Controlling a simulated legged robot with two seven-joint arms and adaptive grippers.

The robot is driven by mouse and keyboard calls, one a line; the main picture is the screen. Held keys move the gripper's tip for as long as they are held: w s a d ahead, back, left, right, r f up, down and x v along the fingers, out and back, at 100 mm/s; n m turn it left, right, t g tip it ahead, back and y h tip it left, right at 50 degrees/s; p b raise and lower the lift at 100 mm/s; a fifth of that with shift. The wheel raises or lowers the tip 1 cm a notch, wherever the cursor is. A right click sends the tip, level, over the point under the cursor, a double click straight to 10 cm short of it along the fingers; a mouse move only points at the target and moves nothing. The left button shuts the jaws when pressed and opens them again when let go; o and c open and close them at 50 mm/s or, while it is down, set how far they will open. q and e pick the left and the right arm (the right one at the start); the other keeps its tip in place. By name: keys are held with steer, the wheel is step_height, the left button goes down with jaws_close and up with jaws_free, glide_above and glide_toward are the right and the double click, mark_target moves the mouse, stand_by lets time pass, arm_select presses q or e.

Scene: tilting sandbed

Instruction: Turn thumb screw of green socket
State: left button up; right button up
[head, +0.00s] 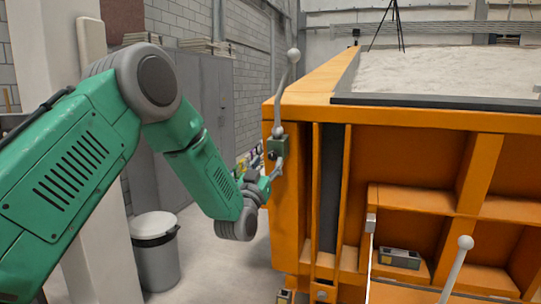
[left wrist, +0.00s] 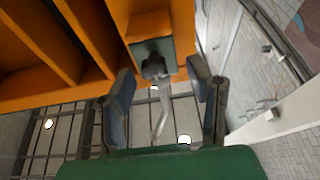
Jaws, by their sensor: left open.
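The green socket (head: 279,147) is fixed to the left front corner of the orange sandbed frame. A grey rod with a pale ball end (head: 293,56) rises from it. In the left wrist view the socket (left wrist: 165,49) is a dark green block against the orange frame, with a grey knob-like part (left wrist: 154,67) in front, seemingly the thumb screw. My left gripper (head: 276,172) is just below the socket in the head view. In the left wrist view its two fingers (left wrist: 163,76) stand apart, one either side of the grey part; contact cannot be told. My right gripper is out of view.
The orange sandbed (head: 435,118) fills the right, with sand (head: 450,70) on top. A second ball-ended rod (head: 465,243) stands at lower right, near a small grey box (head: 399,258). A grey bin (head: 155,250) stands on the floor, below my left arm.

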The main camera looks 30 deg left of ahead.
arm_select(q)
steer(key=shift+x, duration=0.85)
steer(key=shift+w+d+r, duration=0.15)
steer(key=shift+w+d, duration=0.1)
steer(key=shift+d, duration=0.2)
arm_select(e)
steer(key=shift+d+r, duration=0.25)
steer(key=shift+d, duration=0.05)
arm_select(q)
steer(key=shift+a, duration=0.1)
jaws_close()
steer(key=shift+a, duration=0.15)
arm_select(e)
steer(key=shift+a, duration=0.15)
